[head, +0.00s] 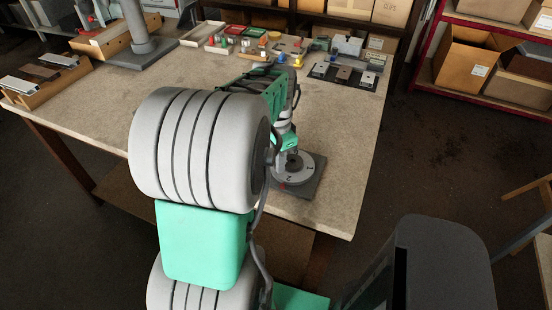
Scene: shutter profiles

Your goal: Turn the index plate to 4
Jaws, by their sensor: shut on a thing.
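The index plate (308,167) is a pale grey disc with dark figures around its face. It sits on a dark square base (316,183) near the table's front right edge. A small red mark (284,186) shows at the front left of the disc. The figures are too small to read surely. My gripper (291,160) points down over the middle of the disc. It is shut on the plate's central grip, which is mostly hidden by the fingers and my arm.
Bare tabletop (345,150) lies right of the plate. Behind stand a dark tray with grey pieces (345,74), small coloured parts (262,42) and a pale tray (203,34). A wooden box (46,78) and a grey stand (142,45) are at the left.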

